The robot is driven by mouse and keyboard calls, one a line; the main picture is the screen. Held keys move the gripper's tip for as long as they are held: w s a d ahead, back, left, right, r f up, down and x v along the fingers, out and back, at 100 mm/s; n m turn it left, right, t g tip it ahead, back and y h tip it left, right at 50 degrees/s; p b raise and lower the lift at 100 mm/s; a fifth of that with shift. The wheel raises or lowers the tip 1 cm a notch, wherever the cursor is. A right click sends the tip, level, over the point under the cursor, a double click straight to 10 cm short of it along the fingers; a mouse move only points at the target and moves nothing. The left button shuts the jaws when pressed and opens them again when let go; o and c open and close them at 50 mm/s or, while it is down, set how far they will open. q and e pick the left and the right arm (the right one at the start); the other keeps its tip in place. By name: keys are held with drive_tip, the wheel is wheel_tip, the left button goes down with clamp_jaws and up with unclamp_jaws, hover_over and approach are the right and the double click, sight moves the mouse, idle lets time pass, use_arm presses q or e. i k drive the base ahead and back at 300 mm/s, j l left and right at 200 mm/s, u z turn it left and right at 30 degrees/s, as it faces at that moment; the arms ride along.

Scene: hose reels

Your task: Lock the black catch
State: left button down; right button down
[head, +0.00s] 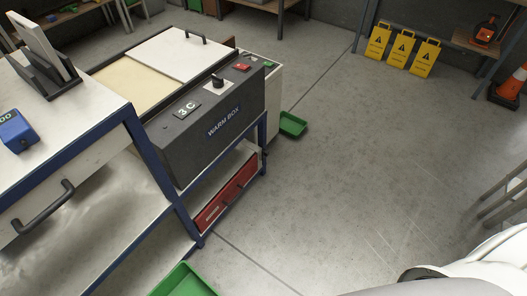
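I cannot make out the black catch in the head view. A dark grey warm box (222,118) stands at the left, with a black knob (217,80), a red switch (242,67) and a "3 C" display on its sloped top. Its pale sliding lid (165,52) has a dark handle and covers only part of the opening. Neither of my grippers is in view. A white part of my own body fills the bottom right corner.
A blue-framed bench (140,135) with a drawer stands at the left. A red box (227,193) sits on the shelf under the warm box. Green trays (292,124) lie on the floor. Yellow warning signs (402,50) stand at the back. The middle floor is clear.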

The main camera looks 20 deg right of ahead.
sight(265, 153)
drive_tip(key=i+l+z, duration=0.2)
drive_tip(key=i+l, duration=0.45)
drive_tip(key=l, duration=0.3)
drive_tip(key=i+l+z, duration=0.25)
drive_tip(key=i+l, duration=0.45)
drive_tip(key=l, duration=0.1)
